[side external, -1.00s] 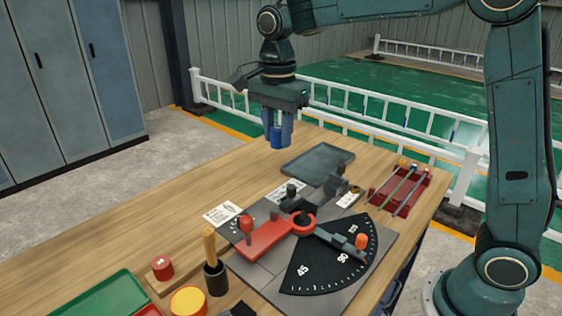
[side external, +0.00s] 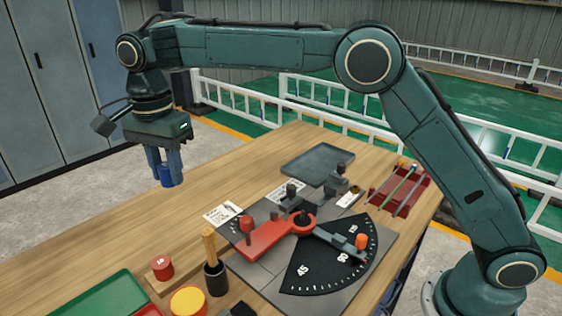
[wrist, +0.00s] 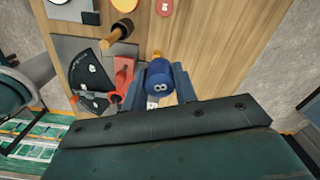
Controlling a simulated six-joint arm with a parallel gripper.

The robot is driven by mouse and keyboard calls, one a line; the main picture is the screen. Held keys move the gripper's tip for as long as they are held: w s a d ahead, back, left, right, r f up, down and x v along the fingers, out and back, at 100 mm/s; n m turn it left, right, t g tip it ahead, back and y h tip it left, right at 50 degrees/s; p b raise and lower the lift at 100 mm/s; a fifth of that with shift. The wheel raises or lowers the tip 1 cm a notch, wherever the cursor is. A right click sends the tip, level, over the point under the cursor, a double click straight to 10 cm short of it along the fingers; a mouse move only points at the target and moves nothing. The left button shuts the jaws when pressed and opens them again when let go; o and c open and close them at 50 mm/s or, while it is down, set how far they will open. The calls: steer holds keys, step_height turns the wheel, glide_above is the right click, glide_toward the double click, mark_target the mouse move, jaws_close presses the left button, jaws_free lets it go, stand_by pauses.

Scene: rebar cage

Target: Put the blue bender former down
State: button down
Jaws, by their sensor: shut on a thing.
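The blue bender former (side external: 167,176) is a short blue cylinder held between the fingers of my gripper (side external: 166,170). In the side view it hangs in the air near the far left edge of the wooden table. The bender (side external: 281,237), with a red arm and a black angle dial (side external: 325,262), stands on a grey plate to the right.
A red former marked 10 (side external: 162,267) sits on a small wooden block. A wooden-handled tool (side external: 210,245), a yellow round piece (side external: 188,300), a green tray (side external: 100,300), a grey tray (side external: 318,163) and a red rack (side external: 402,192) are around. The table's left stretch (side external: 110,235) is bare.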

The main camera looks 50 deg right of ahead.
glide_above(189, 258)
step_height(189, 258, down, 16)
steer(key=shift+r, duration=0.15)
stand_by(0.5)
steer(key=shift+f, duration=2.1)
steer(key=shift+f, duration=0.15)
steer(key=c, duration=1.1)
jaws_free()
step_height(189, 258, up, 12)
